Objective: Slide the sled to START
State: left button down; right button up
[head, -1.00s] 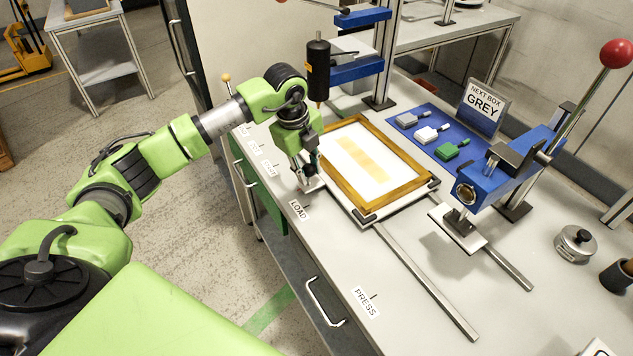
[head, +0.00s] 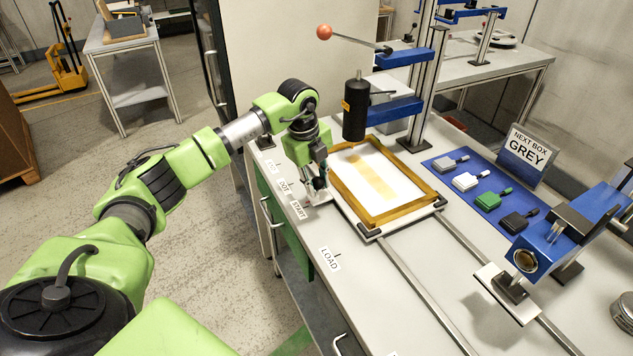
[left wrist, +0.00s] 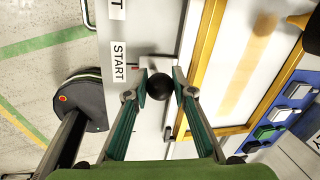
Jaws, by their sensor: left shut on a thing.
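The sled (head: 350,213) is a white plate carrying a wooden frame (head: 404,213) around a white sheet with a yellowish strip. It sits on two metal rails at the far part of the bench. My left gripper (head: 318,192) is at its left side. In the left wrist view, my left gripper (left wrist: 160,88) is shut on the sled's round black knob (left wrist: 160,86). The START label (head: 299,209) is on the bench edge beside the gripper; it also shows in the left wrist view (left wrist: 118,62), just left of the knob. My right gripper is out of view.
A black cylinder (head: 355,108) hangs from a blue bracket above the frame's far end. The LOAD label (head: 329,259) is nearer me. A blue press (head: 560,240) is over the right rail.

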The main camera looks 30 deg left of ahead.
pick_arm(q)
jog(key=c, duration=1.7)
grip_release()
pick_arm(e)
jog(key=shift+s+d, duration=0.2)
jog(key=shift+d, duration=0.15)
pick_arm(q)
notch_tip(320, 180, up, 12)
jog(key=s, duration=0.2)
jog(key=shift+a+f, duration=0.15)
jog(key=shift+a, duration=0.25)
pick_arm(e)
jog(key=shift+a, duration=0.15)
pick_arm(q)
jog(key=shift+s, duration=0.1)
